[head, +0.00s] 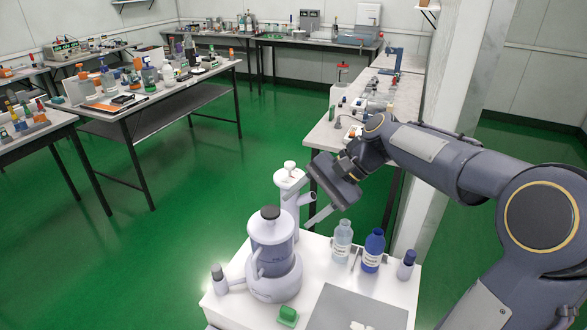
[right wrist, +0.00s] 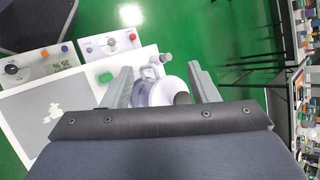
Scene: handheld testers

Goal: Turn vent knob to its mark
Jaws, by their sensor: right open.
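No knob in view carries a readable vent label, so I cannot tell for sure which is the vent knob. In the right wrist view a small white box (right wrist: 98,54) bears a grey round knob (right wrist: 111,43) and a red button. A wider panel beside it (right wrist: 38,77) has a dark knob (right wrist: 11,69), coloured buttons and a display. No mark can be made out on either. My right gripper (head: 313,207) is open and empty, above the far side of the white table, beside a white post. It also shows in the right wrist view (right wrist: 162,70). My left gripper is out of view.
The white table (head: 225,308) holds a white-grey vessel with a dark cap (head: 272,262), the white post (head: 291,188), a clear bottle (head: 342,240), a blue bottle (head: 373,250), a green block (head: 288,315) and a grey plate (head: 350,308). A pillar stands right.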

